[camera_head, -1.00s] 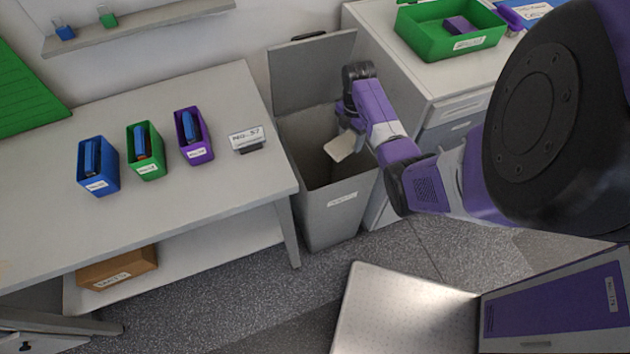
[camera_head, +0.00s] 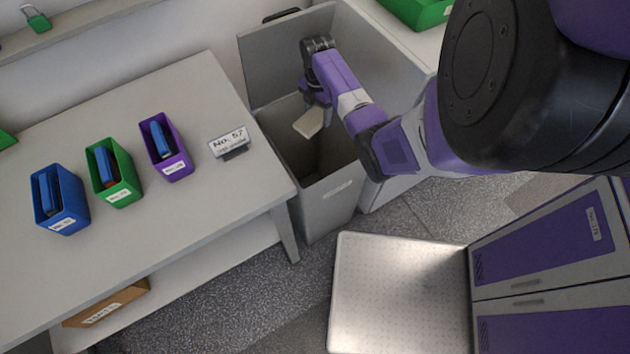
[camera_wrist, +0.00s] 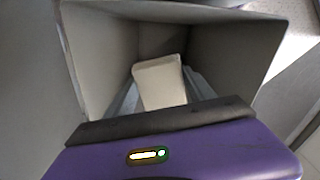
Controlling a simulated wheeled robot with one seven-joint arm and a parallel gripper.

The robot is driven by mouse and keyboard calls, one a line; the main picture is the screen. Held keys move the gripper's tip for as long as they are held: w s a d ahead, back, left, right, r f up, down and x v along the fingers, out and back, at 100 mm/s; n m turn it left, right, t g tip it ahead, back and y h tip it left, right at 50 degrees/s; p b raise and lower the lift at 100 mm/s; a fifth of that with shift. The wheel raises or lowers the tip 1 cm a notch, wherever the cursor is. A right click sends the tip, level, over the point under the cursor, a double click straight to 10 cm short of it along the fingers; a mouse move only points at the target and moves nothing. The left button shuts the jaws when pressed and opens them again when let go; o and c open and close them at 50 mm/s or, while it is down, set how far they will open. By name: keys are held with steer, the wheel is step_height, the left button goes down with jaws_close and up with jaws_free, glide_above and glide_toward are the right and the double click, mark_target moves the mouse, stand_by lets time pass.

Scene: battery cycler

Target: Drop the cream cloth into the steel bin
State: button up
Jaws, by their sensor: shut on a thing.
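The cream cloth (camera_head: 308,123) is a small pale folded piece. My gripper (camera_head: 312,108) is shut on it and holds it over the open mouth of the steel bin (camera_head: 328,205). In the wrist view the cloth (camera_wrist: 160,82) sits between the fingers (camera_wrist: 162,98), with the bin's inner walls (camera_wrist: 215,50) around and below it. The bin is grey, with its lid (camera_head: 285,50) raised at the back. The bin's floor is mostly dark or hidden.
A grey table (camera_head: 215,95) on the left carries blue (camera_head: 60,205), green (camera_head: 115,180) and purple (camera_head: 168,155) holders and a sign (camera_head: 230,145). A drawer cabinet stands right of the bin. A pale platform (camera_head: 400,290) and purple-doored cabinet (camera_head: 560,245) are at front right.

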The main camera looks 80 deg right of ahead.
steer(key=shift+f+b, duration=0.5)
steer(key=shift+f, duration=0.4)
steer(key=o, duration=1.5)
steer(key=shift+r, duration=0.1)
steer(key=shift+r, duration=3.85)
